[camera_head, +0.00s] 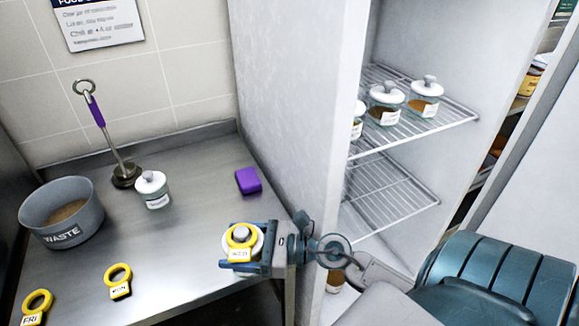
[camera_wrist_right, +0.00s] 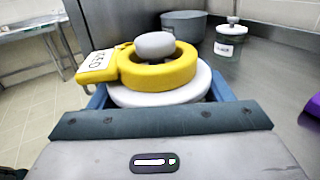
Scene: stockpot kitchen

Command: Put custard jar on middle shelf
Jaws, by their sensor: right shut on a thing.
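My right gripper (camera_head: 236,248) is shut on a white-lidded jar (camera_head: 258,243) at the counter's right front edge. In the right wrist view the jar's white lid (camera_wrist_right: 130,98) sits between the blue fingers, with a yellow ring tag (camera_wrist_right: 172,72) around its grey knob. The jar's body and label are hidden, so I cannot tell its contents. The open cabinet to the right has a wire shelf (camera_head: 385,190) that looks bare below an upper wire shelf (camera_head: 450,112). Several jars (camera_head: 388,105) stand on the upper one. My left gripper is not in view.
On the steel counter (camera_head: 190,240) are a waste tub (camera_head: 62,225), a purple-handled tool (camera_head: 98,110), another white-lidded jar (camera_head: 153,190), a purple block (camera_head: 248,181) and two yellow ring tags (camera_head: 118,280). The cabinet's side wall (camera_head: 285,110) stands between counter and shelves. A jar (camera_head: 335,282) shows low inside.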

